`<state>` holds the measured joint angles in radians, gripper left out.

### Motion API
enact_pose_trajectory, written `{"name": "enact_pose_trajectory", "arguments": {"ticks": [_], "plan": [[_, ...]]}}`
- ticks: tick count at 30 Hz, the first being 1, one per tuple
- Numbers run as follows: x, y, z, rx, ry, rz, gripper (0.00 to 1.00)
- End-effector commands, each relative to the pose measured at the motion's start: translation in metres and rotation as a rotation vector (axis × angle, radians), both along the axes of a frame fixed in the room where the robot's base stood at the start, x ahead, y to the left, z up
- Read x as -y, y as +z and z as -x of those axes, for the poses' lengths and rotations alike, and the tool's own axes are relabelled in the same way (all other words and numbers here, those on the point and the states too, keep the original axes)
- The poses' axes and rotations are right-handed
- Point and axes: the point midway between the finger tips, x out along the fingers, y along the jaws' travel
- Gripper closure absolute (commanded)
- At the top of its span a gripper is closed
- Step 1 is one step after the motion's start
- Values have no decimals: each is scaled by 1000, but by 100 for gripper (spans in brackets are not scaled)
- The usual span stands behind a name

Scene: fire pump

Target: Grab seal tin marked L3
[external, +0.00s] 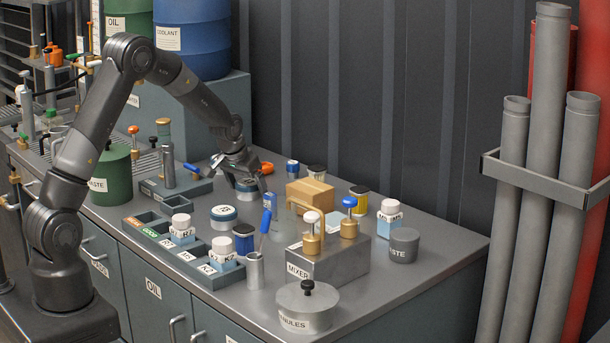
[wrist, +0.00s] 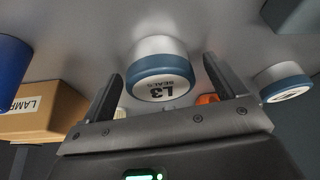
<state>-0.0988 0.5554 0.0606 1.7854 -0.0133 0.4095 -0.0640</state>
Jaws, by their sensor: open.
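The seal tin marked L3 (wrist: 162,75) is a short silver-white tin with a blue rim, its label reading "L3 SEALS" upside down in the wrist view. My gripper (wrist: 163,68) is open and empty, with one finger on each side of the tin in that view. I cannot tell whether the fingers reach down around it. In the external view my gripper (external: 246,178) is over a blue-and-white tin (external: 246,191) on the bench, partly hidden by the fingers. A similar blue-rimmed tin (wrist: 287,82) shows at the right of the wrist view, its marking unreadable.
A cardboard box (external: 310,193) is to the right, also seen in the wrist view (wrist: 42,112). A blue-handled tool in a metal cup (external: 256,270) stands nearer. An orange object (external: 266,168) lies close behind my gripper.

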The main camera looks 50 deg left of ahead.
Motion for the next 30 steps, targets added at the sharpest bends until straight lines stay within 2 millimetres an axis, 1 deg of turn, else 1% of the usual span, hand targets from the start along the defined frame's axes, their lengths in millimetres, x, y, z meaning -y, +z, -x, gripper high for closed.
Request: {"name": "enact_pose_trajectory", "arguments": {"ticks": [2, 3, 21, 22, 30], "plan": [[0, 0, 0, 0, 0, 0, 11], [0, 0, 0, 0, 0, 0, 12], [0, 1, 0, 0, 0, 0, 62], [0, 1, 0, 1, 0, 0, 63], [0, 3, 0, 1, 0, 0, 63]]}}
